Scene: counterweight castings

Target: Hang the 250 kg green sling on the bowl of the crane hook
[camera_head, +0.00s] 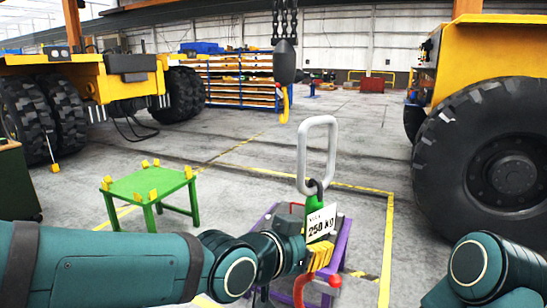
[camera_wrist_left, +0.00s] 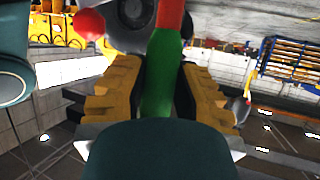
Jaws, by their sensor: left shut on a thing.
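The green sling (camera_head: 314,202) has a pale grey oblong link (camera_head: 332,150) standing upright at its top and a white "250 KG" tag (camera_head: 320,222). My left gripper (camera_head: 320,258) is shut on the sling, below the tag. In the left wrist view the green body (camera_wrist_left: 160,85) sits between the yellow finger pads. A red hook (camera_head: 298,290) shows below the gripper. The crane hook (camera_head: 285,105) is yellow, under a dark block (camera_head: 285,62) on chains. It appears above and left of the link, apart from it. My right gripper is out of view; only its arm shows.
A purple stand (camera_head: 345,248) is behind and below the left gripper. A green table (camera_head: 150,183) with yellow blocks stands to the left. Large-wheeled yellow vehicles flank both sides, with a big tyre (camera_head: 490,160) at right. Blue shelving (camera_head: 240,80) is far behind. The floor between is open.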

